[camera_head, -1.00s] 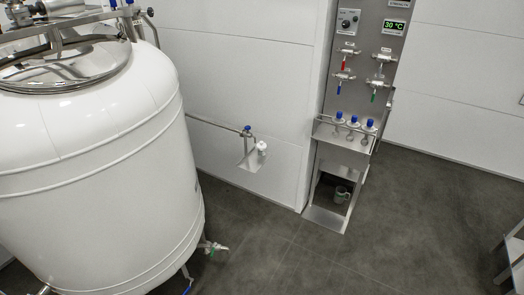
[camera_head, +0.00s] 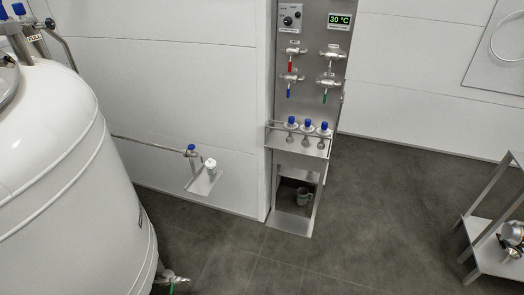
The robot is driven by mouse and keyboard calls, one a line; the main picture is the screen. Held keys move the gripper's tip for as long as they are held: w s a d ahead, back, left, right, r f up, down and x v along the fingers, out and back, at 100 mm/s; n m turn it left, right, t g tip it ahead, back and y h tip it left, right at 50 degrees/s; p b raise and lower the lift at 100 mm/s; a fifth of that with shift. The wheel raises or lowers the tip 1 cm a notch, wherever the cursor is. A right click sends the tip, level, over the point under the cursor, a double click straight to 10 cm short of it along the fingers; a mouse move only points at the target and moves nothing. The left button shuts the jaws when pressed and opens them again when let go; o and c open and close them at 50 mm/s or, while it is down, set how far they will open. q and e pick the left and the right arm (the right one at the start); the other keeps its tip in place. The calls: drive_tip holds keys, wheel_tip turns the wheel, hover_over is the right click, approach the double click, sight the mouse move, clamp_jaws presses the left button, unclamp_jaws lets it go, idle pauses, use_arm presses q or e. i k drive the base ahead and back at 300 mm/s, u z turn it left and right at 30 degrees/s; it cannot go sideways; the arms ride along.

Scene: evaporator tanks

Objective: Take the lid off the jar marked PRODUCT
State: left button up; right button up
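No jar with a readable PRODUCT mark shows. A small white container (camera_head: 211,166) stands on a little wall shelf (camera_head: 204,183), left of the steel panel; I cannot read any label on it. Neither of my grippers is in view.
A large white tank (camera_head: 60,170) fills the left side. The steel panel (camera_head: 312,65) has valves and a 30 °C display. A grey mug (camera_head: 302,196) sits low beneath it. The middle floor (camera_head: 380,220) is clear.

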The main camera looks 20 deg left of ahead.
sight(211, 163)
drive_tip(key=z, duration=0.45)
drive_tip(key=i, duration=1.1)
drive_tip(key=u, duration=0.45)
drive_tip(key=i, duration=0.95)
drive_tip(key=u, duration=0.75)
